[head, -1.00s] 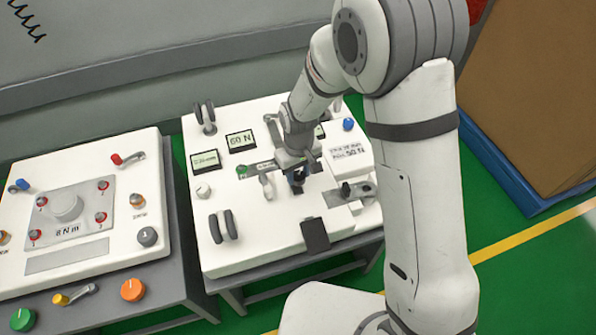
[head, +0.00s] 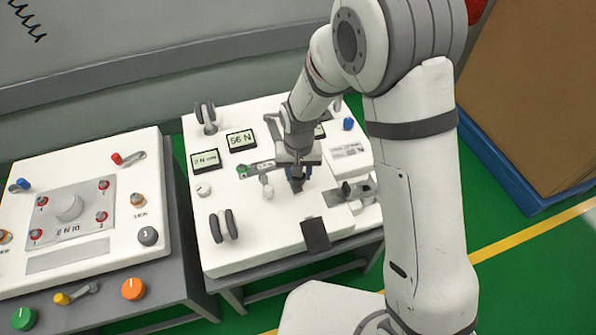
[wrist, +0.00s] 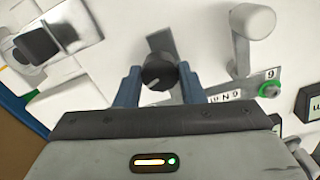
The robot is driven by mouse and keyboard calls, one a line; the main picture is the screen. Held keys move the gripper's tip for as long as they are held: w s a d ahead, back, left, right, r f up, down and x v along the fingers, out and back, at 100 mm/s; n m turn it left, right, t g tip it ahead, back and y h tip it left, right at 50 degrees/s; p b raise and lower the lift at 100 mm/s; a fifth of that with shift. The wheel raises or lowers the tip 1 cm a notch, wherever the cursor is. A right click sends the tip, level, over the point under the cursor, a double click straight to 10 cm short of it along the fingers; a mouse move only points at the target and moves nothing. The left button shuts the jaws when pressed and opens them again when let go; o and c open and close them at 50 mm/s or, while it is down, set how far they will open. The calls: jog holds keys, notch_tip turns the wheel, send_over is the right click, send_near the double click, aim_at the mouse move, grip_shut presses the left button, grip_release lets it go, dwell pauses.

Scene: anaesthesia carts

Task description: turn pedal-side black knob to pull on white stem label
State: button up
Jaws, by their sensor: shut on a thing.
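The black knob (wrist: 158,72) sits on a narrow grey plate (wrist: 160,42) on the white console, with a short pale pointer line on its top. In the wrist view it is between the two blue fingers of my gripper (wrist: 160,85), which are shut on its sides. In the head view my gripper (head: 297,183) points down at the console and mostly hides the knob. A black pedal-like pad (head: 315,234) is at the console's front edge. I cannot make out a label for pull on the white stem.
A white-capped lever (wrist: 253,22) stands close beside the knob. A grey and black clamp-like part (head: 357,189) is to the right. A display (head: 241,140) reads about 56 N. A second console (head: 100,255) with knobs stands at left.

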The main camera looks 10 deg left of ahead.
jog(key=shift+s, duration=0.1)
jog(key=o, duration=1)
notch_tip(320, 180, up, 8)
jog(key=shift+f+p, duration=0.1)
jog(key=shift+p, duration=0.55)
